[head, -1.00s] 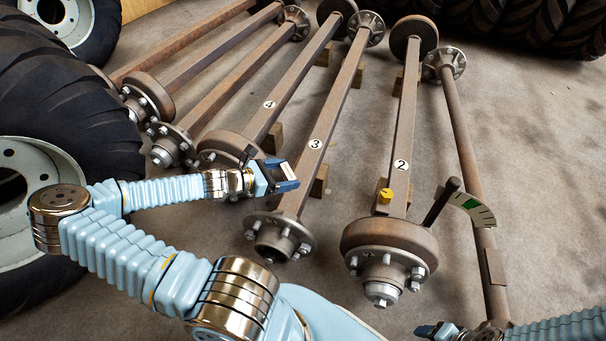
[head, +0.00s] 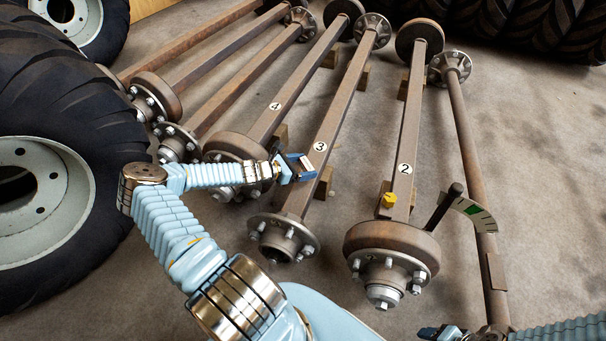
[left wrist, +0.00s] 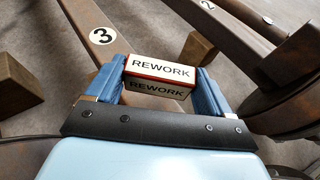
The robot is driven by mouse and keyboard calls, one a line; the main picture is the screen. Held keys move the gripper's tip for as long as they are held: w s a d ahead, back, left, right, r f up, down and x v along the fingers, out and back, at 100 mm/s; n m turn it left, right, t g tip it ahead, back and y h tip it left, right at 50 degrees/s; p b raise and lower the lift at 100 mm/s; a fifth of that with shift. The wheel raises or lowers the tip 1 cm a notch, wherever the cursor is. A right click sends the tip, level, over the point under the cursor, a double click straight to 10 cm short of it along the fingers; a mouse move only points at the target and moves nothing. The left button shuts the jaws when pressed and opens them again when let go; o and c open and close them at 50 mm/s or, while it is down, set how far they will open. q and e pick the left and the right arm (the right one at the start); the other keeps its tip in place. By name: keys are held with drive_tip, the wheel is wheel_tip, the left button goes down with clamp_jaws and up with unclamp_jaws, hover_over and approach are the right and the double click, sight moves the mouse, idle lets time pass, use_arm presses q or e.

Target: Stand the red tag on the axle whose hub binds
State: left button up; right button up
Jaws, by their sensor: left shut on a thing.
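My left gripper (head: 302,167) is shut on the red tag (left wrist: 160,70), a small block with red edges and a white face reading REWORK. A second, darker REWORK face shows just below it. The gripper and tag are at the beam of axle 3 (head: 328,131), on the hub side of its number disc. I cannot tell whether the tag touches the beam. Axle 4 (head: 262,124) lies to the left and axle 2 (head: 408,135) to the right. My right gripper (head: 438,332) is at the bottom edge, its jaws unclear.
A dark lever and a scale with a green band (head: 472,210) stand right of axle 2's hub. Wooden blocks (head: 324,181) support the axles. Large tyres (head: 60,130) stand at left. Bare floor (head: 540,180) lies at right.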

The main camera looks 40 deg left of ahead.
use_arm(q)
drive_tip(key=shift+w+a+f, duration=0.1)
drive_tip(key=shift+w+f, duration=0.05)
drive_tip(key=shift+f, duration=0.15)
drive_tip(key=shift+w+a+f+b, duration=0.15)
drive_tip(key=shift+f+b, duration=0.2)
drive_tip(key=shift+f, duration=1.3)
drive_tip(key=shift+f, duration=0.15)
drive_tip(key=o, duration=1)
drive_tip(key=shift+o, duration=0.2)
drive_tip(key=shift+r, duration=0.2)
drive_tip(key=p+v, duration=0.1)
drive_tip(key=v, duration=1.1)
